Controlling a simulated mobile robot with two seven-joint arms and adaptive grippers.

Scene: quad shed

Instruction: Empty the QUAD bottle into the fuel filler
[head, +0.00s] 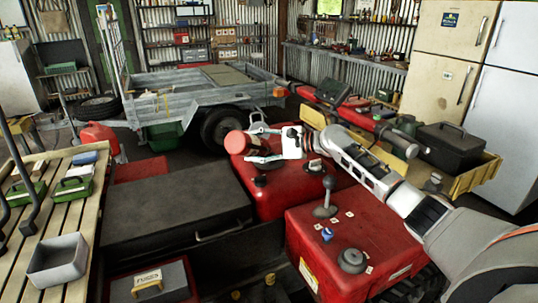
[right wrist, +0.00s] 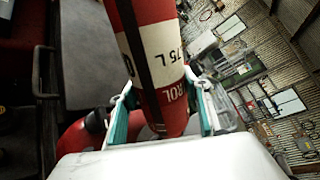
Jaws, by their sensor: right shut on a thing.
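My right gripper (head: 262,145) is shut on a red bottle (head: 236,143) above the red quad bodywork (head: 290,203). In the right wrist view the bottle (right wrist: 155,60) lies between the fingers (right wrist: 165,107), with a dark stripe and a white label band. Part of the lettering reads "75 L"; I cannot read the word QUAD. A dark round fitting (head: 260,180), perhaps the fuel filler, sits on the bodywork below the bottle. I cannot tell whether anything flows out. My left gripper is not in view.
A black flat box (head: 175,205) lies left of the bodywork. A second red body section (head: 345,235) with a lever (head: 328,190) stands nearer, below my right arm. A slatted bench (head: 60,215) with a grey tray (head: 58,260) is at left. A trailer (head: 185,85) stands behind.

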